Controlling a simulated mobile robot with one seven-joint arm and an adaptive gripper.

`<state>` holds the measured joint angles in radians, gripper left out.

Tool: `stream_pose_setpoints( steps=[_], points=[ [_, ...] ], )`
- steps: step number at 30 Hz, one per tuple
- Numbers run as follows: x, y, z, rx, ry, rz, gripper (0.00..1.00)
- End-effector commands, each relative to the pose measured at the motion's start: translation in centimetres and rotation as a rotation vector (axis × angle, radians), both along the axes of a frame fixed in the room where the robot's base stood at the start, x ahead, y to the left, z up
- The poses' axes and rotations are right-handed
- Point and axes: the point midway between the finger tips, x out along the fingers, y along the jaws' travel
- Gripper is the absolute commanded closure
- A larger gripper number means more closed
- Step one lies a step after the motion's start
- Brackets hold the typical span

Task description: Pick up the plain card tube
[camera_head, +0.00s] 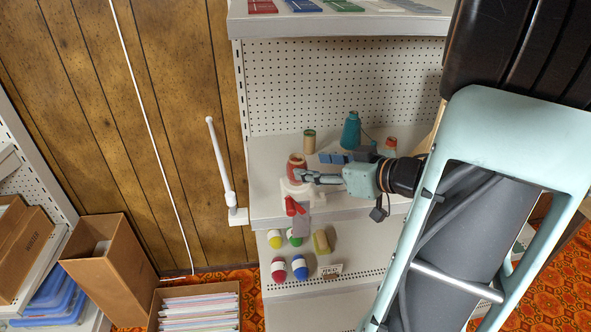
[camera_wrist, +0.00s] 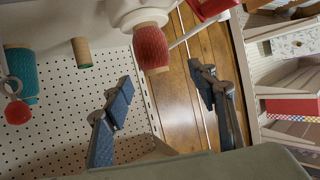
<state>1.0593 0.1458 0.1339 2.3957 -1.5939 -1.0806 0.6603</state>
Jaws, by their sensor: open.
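The plain card tube (camera_head: 309,145), a small bare brown cylinder with a greenish top end, stands upright toward the back of the white shelf. It also shows in the wrist view (camera_wrist: 82,53), left of my fingers and apart from them. My gripper (camera_head: 318,168) is open over the shelf, in front of the tube. In the wrist view my two blue-padded fingers (camera_wrist: 160,78) are spread with nothing held. A red thread cone (camera_head: 297,166) on a white base is close to my fingers; in the wrist view it (camera_wrist: 151,48) appears ahead of the gap between them.
A teal thread cone (camera_head: 351,130) stands right of the tube. A red-handled item (camera_head: 292,206) is at the shelf's front edge. Pegboard (camera_head: 340,85) backs the shelf; an upper shelf (camera_head: 335,22) overhangs.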

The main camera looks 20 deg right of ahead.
Motion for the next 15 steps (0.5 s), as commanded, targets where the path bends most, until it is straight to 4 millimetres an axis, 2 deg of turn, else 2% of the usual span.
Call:
stream_pose_setpoints(
  steps=[5,12,15],
  points=[
    [1.2,0.3,-0.5,0.0,0.0,0.0,0.47],
    [4.6,1.0,-1.5,0.002,0.0,0.0,0.47],
    [5.3,1.2,-1.8,0.0,0.0,-0.001,0.47]
  ],
)
